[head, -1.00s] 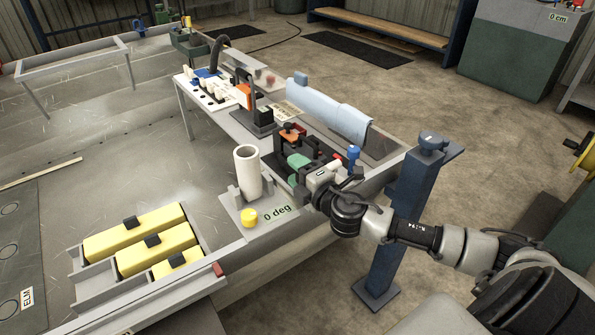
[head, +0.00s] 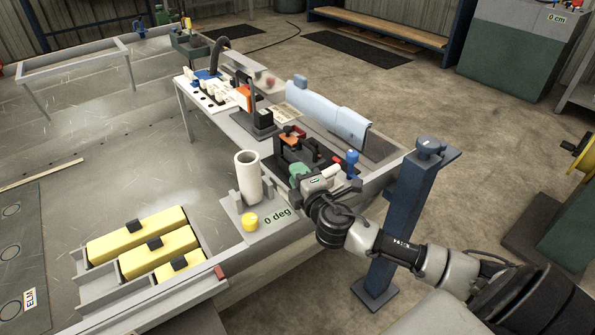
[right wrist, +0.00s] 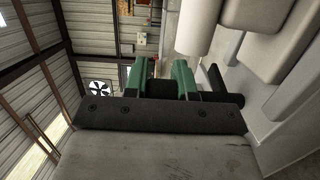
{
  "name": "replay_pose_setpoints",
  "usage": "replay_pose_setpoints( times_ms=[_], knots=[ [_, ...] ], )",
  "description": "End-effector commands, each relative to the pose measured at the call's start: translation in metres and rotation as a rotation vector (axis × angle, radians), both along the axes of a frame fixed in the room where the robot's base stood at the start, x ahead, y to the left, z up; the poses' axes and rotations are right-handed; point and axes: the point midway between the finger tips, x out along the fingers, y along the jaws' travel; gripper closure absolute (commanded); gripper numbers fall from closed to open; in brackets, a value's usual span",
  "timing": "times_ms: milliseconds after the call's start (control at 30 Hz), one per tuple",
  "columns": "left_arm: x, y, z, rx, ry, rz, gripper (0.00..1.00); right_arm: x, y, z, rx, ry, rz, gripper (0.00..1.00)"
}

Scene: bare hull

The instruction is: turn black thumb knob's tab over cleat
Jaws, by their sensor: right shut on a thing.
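My right gripper (head: 299,173) has green fingers and reaches in from the right to the dark fixture on the bench. In the right wrist view its two green fingers (right wrist: 168,84) are shut on a dark piece (right wrist: 160,89), which looks like the black thumb knob. In the head view the gripper hides the knob. I cannot make out its tab or the cleat, or how they stand to each other. The fixture has black parts and an orange-red block (head: 292,131) just behind the gripper. My left gripper is not in view.
A white upright cylinder (head: 247,172) and a yellow cap (head: 250,222) stand left of the gripper. A blue knob (head: 352,158) is close on the right. A blue post (head: 405,215) stands near my arm. Yellow blocks (head: 152,249) lie in a tray at the left.

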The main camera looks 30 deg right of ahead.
Motion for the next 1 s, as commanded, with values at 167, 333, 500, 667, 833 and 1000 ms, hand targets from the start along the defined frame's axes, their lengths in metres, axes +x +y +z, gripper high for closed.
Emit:
replay_pose_setpoints(
  times_ms=[167, 333, 500, 667, 833, 1000],
  knots=[
    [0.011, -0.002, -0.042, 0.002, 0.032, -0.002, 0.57, -0.001, -0.001, 0.0, 0.009, 0.004, -0.153, 0.98],
    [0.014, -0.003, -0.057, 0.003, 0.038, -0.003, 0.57, -0.002, -0.003, -0.001, 0.008, 0.004, -0.292, 0.98],
    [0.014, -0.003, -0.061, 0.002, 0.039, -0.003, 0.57, -0.003, -0.005, -0.002, 0.006, 0.004, -0.412, 0.98],
    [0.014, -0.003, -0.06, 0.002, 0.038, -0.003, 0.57, -0.003, -0.007, -0.002, 0.003, 0.004, -0.494, 0.98],
    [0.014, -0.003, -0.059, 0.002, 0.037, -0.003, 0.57, -0.004, -0.008, -0.002, 0.002, 0.005, -0.547, 0.98],
    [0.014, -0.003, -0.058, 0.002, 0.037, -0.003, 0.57, -0.004, -0.008, -0.002, -0.001, 0.004, -0.57, 0.98]
  ],
)
